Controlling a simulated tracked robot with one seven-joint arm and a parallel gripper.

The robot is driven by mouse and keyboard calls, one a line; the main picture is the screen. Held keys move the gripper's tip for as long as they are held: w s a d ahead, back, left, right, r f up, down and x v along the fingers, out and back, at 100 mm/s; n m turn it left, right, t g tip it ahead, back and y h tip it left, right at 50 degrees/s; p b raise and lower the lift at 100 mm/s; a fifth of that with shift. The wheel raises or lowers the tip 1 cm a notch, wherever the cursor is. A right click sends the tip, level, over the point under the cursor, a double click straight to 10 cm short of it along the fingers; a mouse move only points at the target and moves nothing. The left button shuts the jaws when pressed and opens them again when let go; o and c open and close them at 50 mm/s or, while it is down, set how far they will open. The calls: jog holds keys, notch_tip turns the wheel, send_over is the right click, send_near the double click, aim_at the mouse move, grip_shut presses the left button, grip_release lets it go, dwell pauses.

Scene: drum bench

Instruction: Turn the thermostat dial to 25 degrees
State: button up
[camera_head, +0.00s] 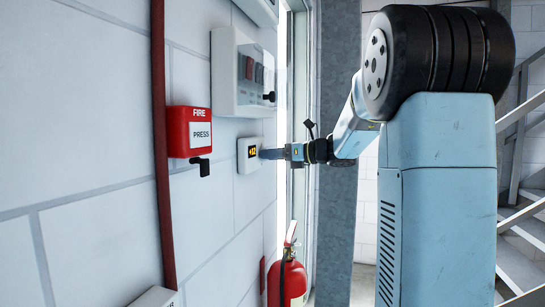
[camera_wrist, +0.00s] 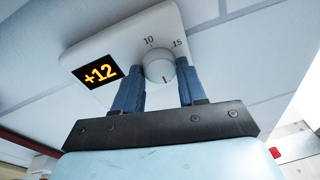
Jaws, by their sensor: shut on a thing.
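The thermostat (camera_head: 247,155) is a white box on the wall; it also shows in the wrist view (camera_wrist: 111,46). Its display (camera_wrist: 98,73) reads +12 in orange digits. My gripper (camera_wrist: 159,82) is shut on the dial, with one blue finger at each side. In the head view my gripper (camera_head: 270,153) reaches the thermostat from the right. The rest of the dial's scale is hidden or out of sight.
A red fire call box (camera_head: 190,132) is left of the thermostat, with a red pipe (camera_head: 161,140) beyond it. A white switch panel (camera_head: 238,85) hangs above. A fire extinguisher (camera_head: 288,280) stands below. A grey post (camera_head: 337,200) rises to the right.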

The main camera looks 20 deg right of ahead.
jog(key=o, duration=1.1)
jog(key=shift+c, duration=0.2)
jog(key=shift+d, duration=0.1)
jog(key=v, duration=1.3)
jog(key=shift+s+d, duration=0.2)
jog(key=shift+d, duration=0.05)
jog(key=s+a+f+n+g+h, duration=0.55)
jog(key=s+a+f+n, duration=0.45)
jog(key=s+a+n, duration=0.3)
jog(key=s+f+n+h, duration=0.7)
jog(key=s+n, duration=0.6)
jog(key=n, duration=0.2)
jog(key=shift+s+f, duration=0.35)
jog(key=shift+f, duration=0.25)
